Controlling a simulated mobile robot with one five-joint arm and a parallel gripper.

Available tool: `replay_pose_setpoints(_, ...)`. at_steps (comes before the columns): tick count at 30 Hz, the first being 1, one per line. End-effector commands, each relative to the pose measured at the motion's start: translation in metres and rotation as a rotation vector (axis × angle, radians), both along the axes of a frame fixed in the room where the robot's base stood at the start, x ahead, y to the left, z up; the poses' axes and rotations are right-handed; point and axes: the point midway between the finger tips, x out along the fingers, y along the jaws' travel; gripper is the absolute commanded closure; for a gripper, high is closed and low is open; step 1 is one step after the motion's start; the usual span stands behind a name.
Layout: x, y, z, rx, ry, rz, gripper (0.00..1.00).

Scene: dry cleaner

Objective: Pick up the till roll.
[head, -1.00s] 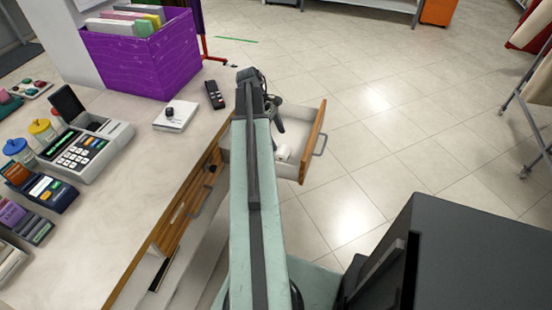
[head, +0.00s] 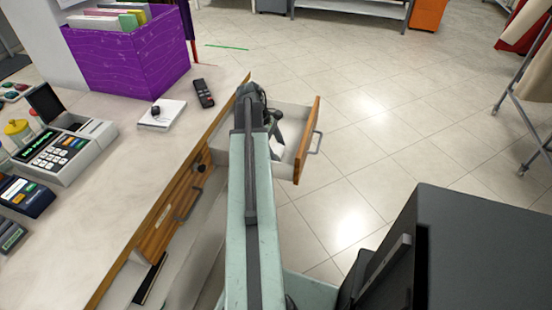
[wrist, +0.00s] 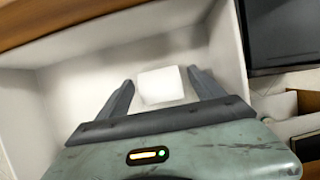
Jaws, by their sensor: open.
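The till roll (wrist: 161,86) is a small white block-like shape in the wrist view, lying on the floor of the white-lined open drawer (wrist: 75,88). My gripper (wrist: 160,77) is open, with one dark finger on each side of the roll and small gaps visible. I cannot tell how far above the drawer floor the fingertips are. In the head view my gripper (head: 277,128) reaches into the open drawer (head: 307,140), which has a wooden front. There the roll is hidden or not distinguishable behind my gripper and arm.
The counter (head: 120,190) on the left holds a cash register (head: 65,150), a purple file box (head: 130,55), a white notepad (head: 162,113) and a black remote (head: 204,93). The drawer walls stand close around my gripper.

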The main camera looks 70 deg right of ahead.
Motion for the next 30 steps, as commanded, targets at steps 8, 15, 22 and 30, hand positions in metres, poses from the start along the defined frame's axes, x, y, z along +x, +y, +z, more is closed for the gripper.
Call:
replay_pose_setpoints(8, 0.001, 0.000, 0.002, 0.000, 0.000, 0.001, 0.70)
replay_pose_setpoints(15, 0.001, 0.000, 0.002, 0.000, 0.000, 0.001, 0.90)
replay_pose_setpoints(22, 0.001, 0.000, 0.017, 0.000, 0.000, 0.001, 0.90)
replay_pose_setpoints(30, 0.001, 0.000, 0.071, 0.001, 0.000, 0.002, 0.90)
